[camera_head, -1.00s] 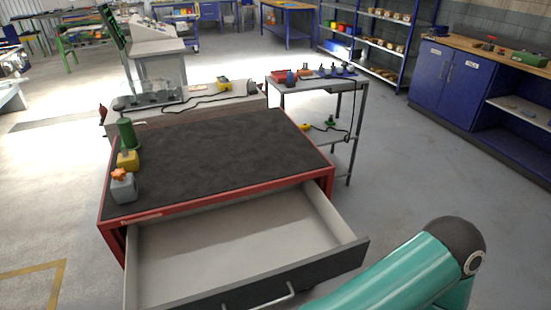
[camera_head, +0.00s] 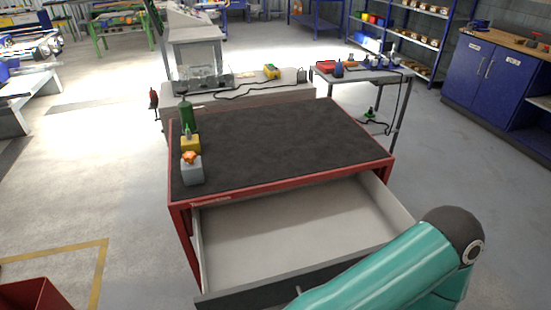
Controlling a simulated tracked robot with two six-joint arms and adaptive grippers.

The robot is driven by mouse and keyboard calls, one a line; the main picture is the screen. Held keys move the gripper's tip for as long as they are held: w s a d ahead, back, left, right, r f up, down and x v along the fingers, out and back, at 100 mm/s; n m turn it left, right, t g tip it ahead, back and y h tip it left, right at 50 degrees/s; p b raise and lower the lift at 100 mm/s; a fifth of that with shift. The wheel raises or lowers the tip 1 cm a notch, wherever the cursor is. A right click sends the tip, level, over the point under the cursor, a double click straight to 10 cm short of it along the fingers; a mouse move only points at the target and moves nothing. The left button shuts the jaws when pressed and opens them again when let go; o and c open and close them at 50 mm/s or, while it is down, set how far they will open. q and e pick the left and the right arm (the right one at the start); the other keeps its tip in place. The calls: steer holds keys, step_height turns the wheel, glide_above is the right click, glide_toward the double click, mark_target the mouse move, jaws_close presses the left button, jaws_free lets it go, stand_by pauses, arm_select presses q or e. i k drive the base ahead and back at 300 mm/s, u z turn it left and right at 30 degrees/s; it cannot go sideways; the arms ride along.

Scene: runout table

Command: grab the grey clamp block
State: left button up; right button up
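The grey clamp block (camera_head: 192,172) stands upright on the left edge of the dark-topped red cabinet (camera_head: 280,150), at its near left corner. It has an orange star-shaped knob (camera_head: 190,157) on top. A yellow block (camera_head: 191,144) stands just behind it, and a green cylinder (camera_head: 187,114) stands behind that. Nothing touches the grey block from my side. A teal link of my arm shows at the lower right, over the drawer's right side. Neither of my grippers is in view.
The cabinet's top drawer (camera_head: 300,232) is pulled out and empty. A red bin (camera_head: 32,294) stands on the floor at the lower left. A grey bench (camera_head: 240,97) and a small tool table (camera_head: 362,74) stand behind the cabinet. The rest of the mat is clear.

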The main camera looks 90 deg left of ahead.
mark_target(193, 174)
steer(key=u, duration=0.05)
steer(key=k, duration=2.05)
steer(key=u, duration=1.65)
steer(key=i, duration=0.3)
steer(key=u, duration=1.1)
steer(key=i, duration=0.8)
steer(key=z, duration=0.45)
